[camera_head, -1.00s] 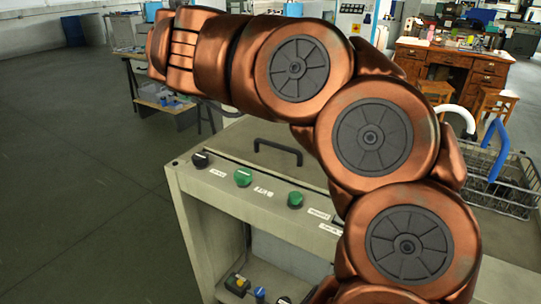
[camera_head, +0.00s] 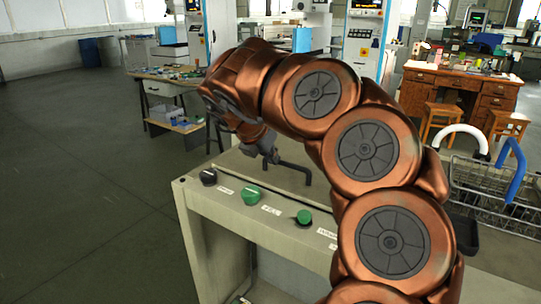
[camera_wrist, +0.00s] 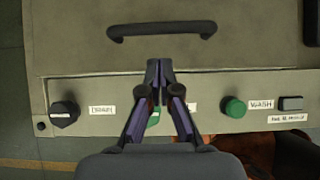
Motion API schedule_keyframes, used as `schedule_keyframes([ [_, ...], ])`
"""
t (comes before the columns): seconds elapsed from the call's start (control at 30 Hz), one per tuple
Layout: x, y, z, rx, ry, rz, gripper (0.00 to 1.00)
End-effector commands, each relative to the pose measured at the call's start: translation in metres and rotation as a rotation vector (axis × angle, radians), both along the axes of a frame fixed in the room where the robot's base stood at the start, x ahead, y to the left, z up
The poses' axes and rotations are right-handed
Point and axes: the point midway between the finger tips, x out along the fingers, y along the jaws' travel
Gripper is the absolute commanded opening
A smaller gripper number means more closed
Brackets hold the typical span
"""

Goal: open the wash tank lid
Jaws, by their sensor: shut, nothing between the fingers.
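The wash tank lid (camera_wrist: 240,50) is a flat grey-beige panel in the wrist view, lying closed on the tank. Its black bar handle (camera_wrist: 162,29) runs across it near the top of the view. The handle also shows in the head view (camera_head: 297,172), partly behind my arm. My gripper (camera_wrist: 159,66) is shut and empty, its fingertips over the lid's front edge, short of the handle and apart from it in the picture. In the head view my gripper (camera_head: 268,152) points down beside the handle's left end. The height gap between them is hard to tell.
The tank's front panel (camera_wrist: 215,92) carries a black knob (camera_wrist: 64,113), a green WASH knob (camera_wrist: 235,107) and another green knob partly hidden by my fingers. A wire basket (camera_head: 490,190) with white and blue handles stands at the right. Open floor lies left.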

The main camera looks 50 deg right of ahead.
Motion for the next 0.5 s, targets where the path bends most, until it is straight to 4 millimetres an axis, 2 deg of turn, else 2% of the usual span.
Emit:
schedule_keyframes([
  [0.5,0.001,-0.036,-0.049,0.000,0.005,-0.001,0.00],
])
